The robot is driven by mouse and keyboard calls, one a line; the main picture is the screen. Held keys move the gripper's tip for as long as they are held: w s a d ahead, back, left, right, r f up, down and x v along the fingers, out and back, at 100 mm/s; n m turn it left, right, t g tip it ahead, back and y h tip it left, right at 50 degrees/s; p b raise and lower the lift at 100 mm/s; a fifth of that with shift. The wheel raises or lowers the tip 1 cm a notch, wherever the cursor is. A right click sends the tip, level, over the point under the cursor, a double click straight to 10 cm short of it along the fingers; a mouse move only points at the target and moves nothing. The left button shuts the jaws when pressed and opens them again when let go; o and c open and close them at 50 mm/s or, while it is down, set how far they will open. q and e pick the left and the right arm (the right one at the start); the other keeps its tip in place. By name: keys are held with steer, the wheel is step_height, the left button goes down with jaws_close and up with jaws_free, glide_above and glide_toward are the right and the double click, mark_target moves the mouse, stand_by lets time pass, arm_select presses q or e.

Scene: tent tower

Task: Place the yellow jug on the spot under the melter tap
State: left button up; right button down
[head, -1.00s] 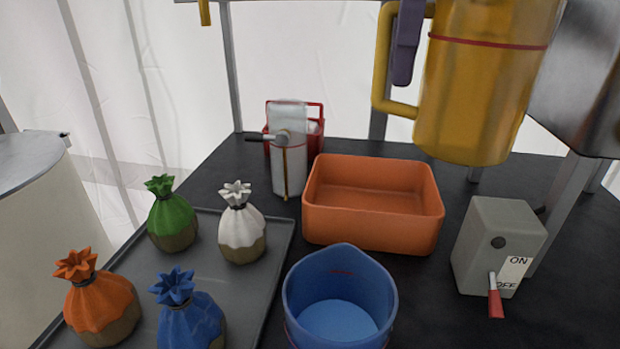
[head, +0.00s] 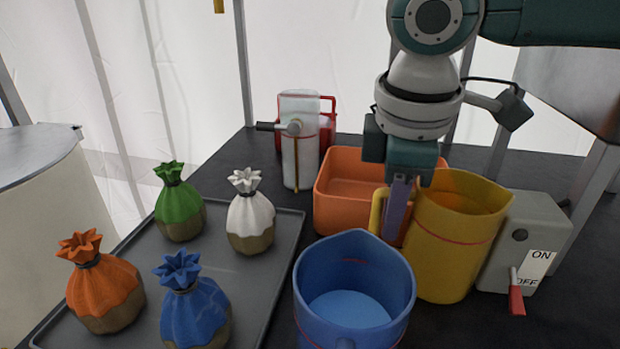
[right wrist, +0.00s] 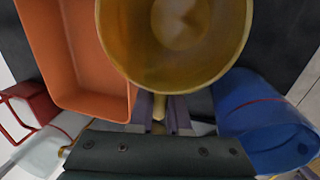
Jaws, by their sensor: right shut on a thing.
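The yellow jug (head: 455,240) is upright at the right of the head view, between the orange bin and the grey switch box. My right gripper (head: 397,205) points down and is shut on the jug's handle. In the right wrist view the jug (right wrist: 175,70) looks empty, and its handle (right wrist: 158,106) sits between the purple fingers. The jug's base is partly hidden, so I cannot tell whether it touches the table. I cannot make out a melter tap or marked spot for certain. My left gripper is not in view.
A blue jug (head: 352,315) stands close in front of the yellow jug. The orange bin (head: 335,205) is behind it, the grey switch box (head: 527,235) at its right. A tray (head: 262,275) with several tied sacks lies left. A metal box (head: 575,85) hangs at upper right.

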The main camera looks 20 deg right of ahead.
steer(key=shift+f, duration=0.35)
steer(key=shift+f, duration=0.1)
steer(key=c, duration=0.9)
jaws_free()
